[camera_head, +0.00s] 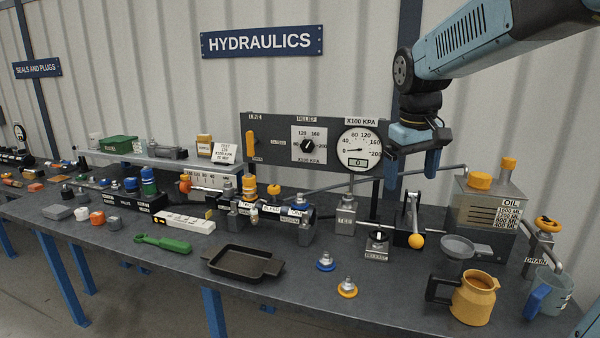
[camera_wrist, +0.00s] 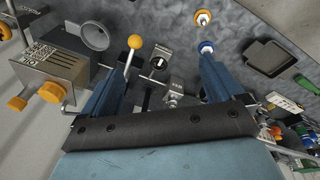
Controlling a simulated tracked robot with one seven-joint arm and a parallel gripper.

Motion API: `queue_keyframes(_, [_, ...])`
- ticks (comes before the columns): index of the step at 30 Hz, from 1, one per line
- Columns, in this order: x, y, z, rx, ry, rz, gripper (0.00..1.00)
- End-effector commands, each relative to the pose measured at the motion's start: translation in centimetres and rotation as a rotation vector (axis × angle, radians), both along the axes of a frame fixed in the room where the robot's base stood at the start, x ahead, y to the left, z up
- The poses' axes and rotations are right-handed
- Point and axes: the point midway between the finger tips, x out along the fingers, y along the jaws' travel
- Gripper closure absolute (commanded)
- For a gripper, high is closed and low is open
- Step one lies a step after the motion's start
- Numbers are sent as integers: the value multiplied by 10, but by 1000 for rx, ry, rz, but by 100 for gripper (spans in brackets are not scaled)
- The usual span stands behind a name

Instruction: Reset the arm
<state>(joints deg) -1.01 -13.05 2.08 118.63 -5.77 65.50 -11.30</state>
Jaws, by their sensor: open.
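My gripper (camera_head: 411,178) hangs from my blue arm above the right half of the bench, fingers pointing down. It is open and empty, above and behind the lever with the yellow ball (camera_head: 417,241). In the wrist view my two blue fingers (camera_wrist: 160,84) stand wide apart. Nothing visibly touches the fingers.
The gauge panel (camera_head: 285,133) stands behind the bench, left of my gripper. The oil tank (camera_head: 486,214), a funnel (camera_head: 468,247) and a yellow jug (camera_head: 473,298) stand at the right. A black tray (camera_head: 243,263) and two couplers, with blue (camera_head: 326,262) and orange (camera_head: 347,288) rings, lie in front.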

Motion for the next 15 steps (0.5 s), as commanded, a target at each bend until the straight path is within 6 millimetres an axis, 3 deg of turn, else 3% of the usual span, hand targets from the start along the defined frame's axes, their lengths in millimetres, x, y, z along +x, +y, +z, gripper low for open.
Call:
queue_keyframes(3, [-32,-2,2,23,-58,-40,6])
queue_keyframes(15, [-124,-5,-17,118,-242,-175,6])
